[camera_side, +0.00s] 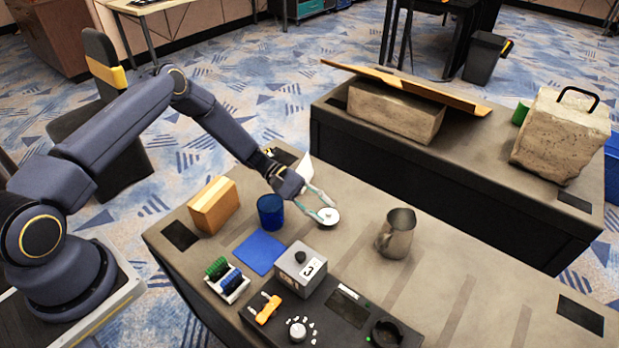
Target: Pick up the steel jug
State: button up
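The steel jug (397,234) stands upright on the table, right of the middle, with its handle on the left side. My gripper (321,205) is to the left of the jug and apart from it. Its two thin, pale fingers are spread with a gap between them. A small round white and silver object (328,216) lies on the table at or just below the fingertips. I cannot tell whether the fingers touch it.
Left of my gripper are a blue cup (270,211), a cardboard box (213,204) and a blue square (259,252). The table right of the jug is clear. A second table (450,165) stands behind.

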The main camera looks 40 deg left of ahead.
jog(key=f, duration=0.1)
send_near(376, 250)
jog(key=d+f, duration=0.3)
jog(key=shift+w+d+f, duration=0.3)
jog(key=shift+w, duration=0.05)
jog(key=x, duration=0.5)
jog(key=shift+w+d, duration=0.35)
jog(key=shift+w, duration=0.1)
grip_shut()
